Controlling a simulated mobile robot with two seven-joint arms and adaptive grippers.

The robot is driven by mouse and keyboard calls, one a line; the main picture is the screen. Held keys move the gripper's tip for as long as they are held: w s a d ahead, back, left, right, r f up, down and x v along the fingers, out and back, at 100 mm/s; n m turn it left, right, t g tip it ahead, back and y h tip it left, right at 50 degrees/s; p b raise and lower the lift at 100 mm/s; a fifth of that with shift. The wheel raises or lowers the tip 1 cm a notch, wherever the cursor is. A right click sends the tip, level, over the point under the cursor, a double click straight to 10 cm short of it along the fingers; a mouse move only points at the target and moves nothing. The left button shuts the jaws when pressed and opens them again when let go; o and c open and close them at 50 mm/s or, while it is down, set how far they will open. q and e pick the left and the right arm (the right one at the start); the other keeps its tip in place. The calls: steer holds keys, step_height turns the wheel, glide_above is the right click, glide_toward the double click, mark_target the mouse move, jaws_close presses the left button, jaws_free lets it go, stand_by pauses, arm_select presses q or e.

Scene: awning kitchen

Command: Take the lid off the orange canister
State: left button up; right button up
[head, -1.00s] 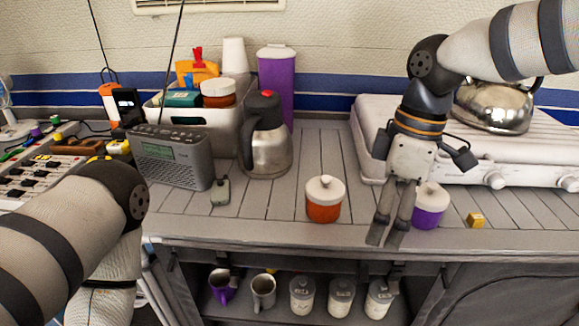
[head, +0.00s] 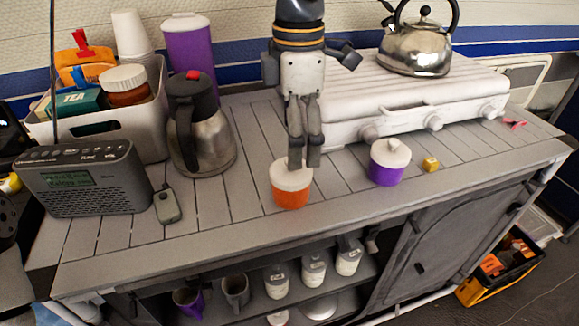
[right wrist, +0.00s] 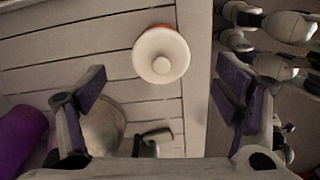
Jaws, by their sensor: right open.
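The orange canister (head: 291,196) stands upright on the worktop near its front edge. Its off-white lid (head: 284,179) is on, with a small knob on top, partly hidden by my right gripper. My right gripper (head: 304,162) points down over the canister, with its fingers apart and nothing between them. In the right wrist view, the lid (right wrist: 160,54) is seen from above, ahead of the open right gripper (right wrist: 161,92) and between the lines of its two fingers. My left gripper is out of view.
A purple canister (head: 387,168) with a pale lid stands to the right, near a small yellow cube (head: 431,164). The white stove (head: 400,100) is behind. Jars and mugs sit below the worktop.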

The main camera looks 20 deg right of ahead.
steer(key=f, duration=0.4)
steer(key=shift+a+f, duration=0.25)
steer(key=shift+a, duration=0.15)
jaws_close()
